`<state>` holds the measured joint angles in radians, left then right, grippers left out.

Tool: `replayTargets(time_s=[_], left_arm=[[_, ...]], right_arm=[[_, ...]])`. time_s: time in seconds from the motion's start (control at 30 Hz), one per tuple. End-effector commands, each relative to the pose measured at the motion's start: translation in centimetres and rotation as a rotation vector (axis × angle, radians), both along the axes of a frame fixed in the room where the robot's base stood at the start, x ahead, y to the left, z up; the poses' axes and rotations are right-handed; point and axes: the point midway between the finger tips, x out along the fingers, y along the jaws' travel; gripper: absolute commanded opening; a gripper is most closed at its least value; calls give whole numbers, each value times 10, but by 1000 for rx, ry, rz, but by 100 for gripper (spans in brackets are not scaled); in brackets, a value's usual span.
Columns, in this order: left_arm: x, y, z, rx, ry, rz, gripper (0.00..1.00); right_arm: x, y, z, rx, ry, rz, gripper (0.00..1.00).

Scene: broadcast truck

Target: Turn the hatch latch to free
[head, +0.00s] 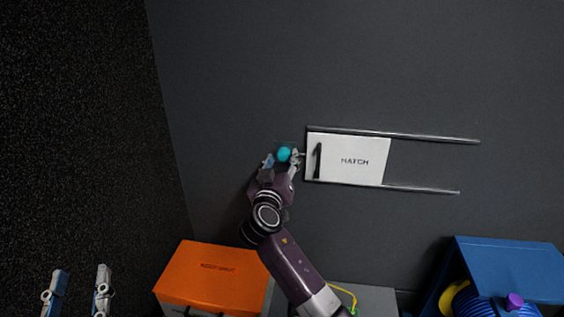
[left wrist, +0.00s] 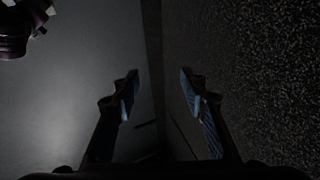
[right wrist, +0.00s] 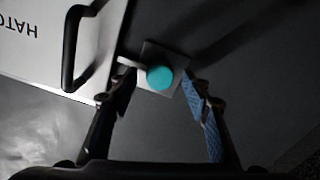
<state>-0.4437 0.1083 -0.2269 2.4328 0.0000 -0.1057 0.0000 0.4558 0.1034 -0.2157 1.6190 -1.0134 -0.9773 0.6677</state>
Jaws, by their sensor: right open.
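The white hatch panel (head: 368,160), lettered HATCH, sits on the dark wall with a black handle (head: 317,160) at its left edge. Just left of it is the latch, with a round teal knob (head: 284,154). In the right wrist view the teal knob (right wrist: 160,77) sits on a grey square plate, and a pale bar reaches from it toward the hatch. My right gripper (head: 282,160) is open, its fingers (right wrist: 158,92) on either side of the knob; contact cannot be told. My left gripper (head: 77,285) is open and empty at the lower left, also in the left wrist view (left wrist: 158,85).
Two metal rails (head: 430,138) run above and below the hatch, with bare wall to its right. An orange box (head: 220,270) stands below left. A blue bin (head: 510,255) with cable coils stands at lower right. A speckled dark wall (head: 80,130) is on the left.

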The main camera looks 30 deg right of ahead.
Motion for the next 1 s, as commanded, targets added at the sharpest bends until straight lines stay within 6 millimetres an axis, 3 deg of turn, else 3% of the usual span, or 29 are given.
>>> replayTargets(time_s=[0.3,0.7,0.9,1.0], left_arm=[[-1,0,4,-6,-19,-1,40],[-1,0,4,-4,-18,-1,40],[0,0,1,0,0,0,40],[3,1,-13,17,65,4,40]], right_arm=[[4,-3,0,0,2,1,44],[4,-2,-1,0,2,1,3],[4,-2,0,-11,10,1,2],[3,-2,0,-33,27,2,2]])
